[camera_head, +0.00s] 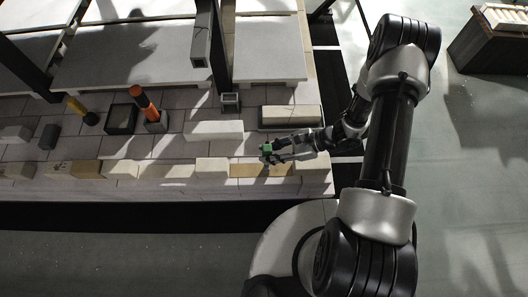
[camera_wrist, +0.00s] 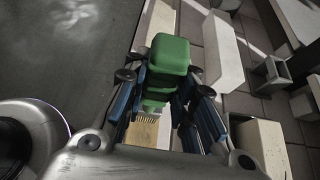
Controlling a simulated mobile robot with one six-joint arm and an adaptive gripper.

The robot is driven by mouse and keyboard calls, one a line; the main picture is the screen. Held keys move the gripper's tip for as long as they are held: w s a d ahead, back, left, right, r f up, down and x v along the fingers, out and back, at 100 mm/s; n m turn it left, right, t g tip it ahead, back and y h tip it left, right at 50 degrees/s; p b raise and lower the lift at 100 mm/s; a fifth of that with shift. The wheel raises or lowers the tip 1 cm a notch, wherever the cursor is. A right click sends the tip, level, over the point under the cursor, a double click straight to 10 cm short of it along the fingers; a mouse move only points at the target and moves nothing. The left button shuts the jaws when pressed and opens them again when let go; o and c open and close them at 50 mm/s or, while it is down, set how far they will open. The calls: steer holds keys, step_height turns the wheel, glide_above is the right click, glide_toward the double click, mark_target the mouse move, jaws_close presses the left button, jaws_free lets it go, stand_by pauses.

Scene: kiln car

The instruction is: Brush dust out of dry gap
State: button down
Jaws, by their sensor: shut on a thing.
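My gripper (camera_head: 272,155) is shut on a green-handled brush (camera_wrist: 170,58), which sits between its fingers in the wrist view. The green handle (camera_head: 267,147) also shows as a small block in the head view. A fringe of bristles seems to show below the green part, partly hidden by the fingers. The gap (camera_head: 260,170) is a tan, dusty-looking strip in the front row between two pale bricks, a left one (camera_head: 212,168) and a right one (camera_head: 312,166). My gripper is over this strip; I cannot tell whether the bristles touch it.
A long pale brick (camera_head: 214,130) and another block (camera_head: 290,115) lie behind the gap. An orange-and-black tool (camera_head: 147,103) stands in a holder, beside a dark open box (camera_head: 121,119). The floor in front of the car is clear.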

steer(key=shift+d, duration=1)
steer(key=shift+s+d, duration=0.1)
steer(key=shift+d, duration=2.15)
steer(key=shift+a, duration=0.1)
steer(key=shift+a, duration=2.2)
steer(key=shift+a, duration=2.2)
